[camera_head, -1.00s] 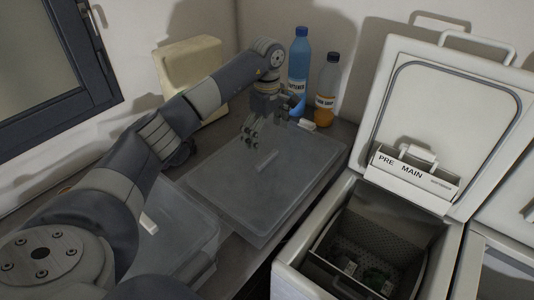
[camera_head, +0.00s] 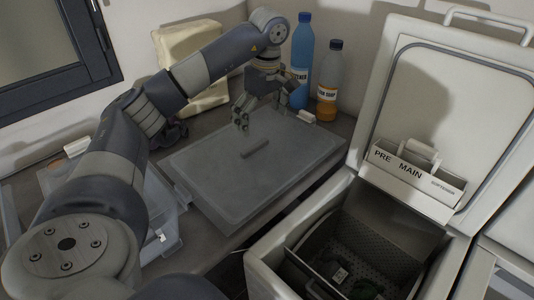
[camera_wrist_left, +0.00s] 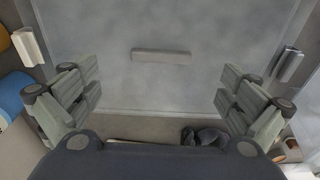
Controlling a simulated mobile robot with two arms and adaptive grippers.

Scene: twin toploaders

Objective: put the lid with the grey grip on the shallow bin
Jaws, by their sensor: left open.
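A flat, cloudy grey lid (camera_head: 225,178) lies level on the counter's middle, with a short grey bar grip (camera_head: 255,149) on top. In the left wrist view, the same lid (camera_wrist_left: 160,85) fills the upper middle, its grip (camera_wrist_left: 160,56) centred beyond the fingertips. My left gripper (camera_head: 242,122) is open and empty, pointing down above the lid's far part, apart from the grip. A clear bin (camera_head: 165,215) stands at the counter's near left, partly behind my left arm. I cannot tell whether a shallow bin is under the lid. My right gripper is not in view.
A blue bottle (camera_head: 301,60) and an orange-based bottle (camera_head: 329,82) stand behind the lid. A cream block (camera_head: 200,98) leans at the back wall. An open toploader (camera_head: 440,130) stands at right.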

